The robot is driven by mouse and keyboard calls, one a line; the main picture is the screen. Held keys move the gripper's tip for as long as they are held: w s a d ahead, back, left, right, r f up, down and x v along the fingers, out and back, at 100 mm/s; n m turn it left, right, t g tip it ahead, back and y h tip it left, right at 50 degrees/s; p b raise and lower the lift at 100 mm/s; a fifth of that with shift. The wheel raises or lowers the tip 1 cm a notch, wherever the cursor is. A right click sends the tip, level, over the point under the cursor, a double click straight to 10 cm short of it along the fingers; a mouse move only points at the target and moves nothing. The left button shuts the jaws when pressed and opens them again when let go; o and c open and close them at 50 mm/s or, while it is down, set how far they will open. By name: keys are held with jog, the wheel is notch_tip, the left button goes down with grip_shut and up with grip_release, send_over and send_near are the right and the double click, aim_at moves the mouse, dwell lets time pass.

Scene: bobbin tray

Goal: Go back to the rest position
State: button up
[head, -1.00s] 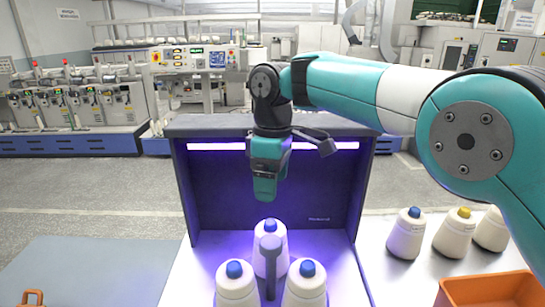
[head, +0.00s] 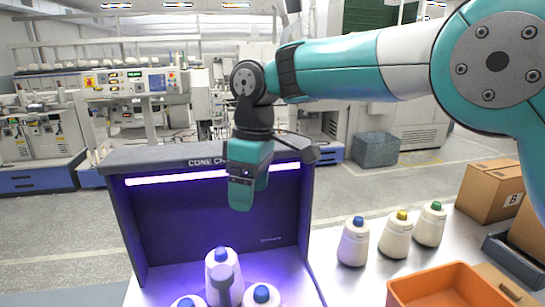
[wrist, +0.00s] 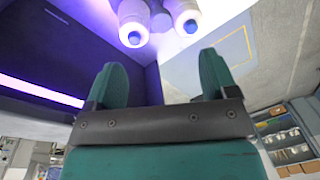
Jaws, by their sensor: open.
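My gripper (head: 241,205) hangs pointing down in front of the dark back wall of the lit booth (head: 120,205), above the cones. In the wrist view its two teal fingers (wrist: 162,85) stand apart with nothing between them. Below it in the booth are three white cones with blue tips: a rear one (head: 220,270), a front left one (head: 186,303) and a front right one (head: 262,297). The front two are cut by the picture's bottom edge. A grey post (head: 226,286) stands among them. My gripper touches none of them.
Three more cones, blue-tipped (head: 354,243), yellow-tipped (head: 396,236) and green-tipped (head: 430,225), stand on the table right of the booth. An orange bin (head: 440,285) is in front of them. Cardboard boxes (head: 488,190) stand at the far right.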

jog(key=s+d+m+y+b, duration=0.25)
jog(key=s+d+m, duration=0.25)
jog(key=s+d, duration=0.7)
jog(key=s+d+f+m+t+b, duration=0.1)
jog(key=s+d+f+m, duration=0.2)
jog(key=s+d+f, duration=0.3)
jog(key=s+d, duration=0.4)
jog(key=shift+f+m+y, duration=0.3)
jog(key=shift+m+y, duration=0.05)
jog(key=shift+m, duration=0.05)
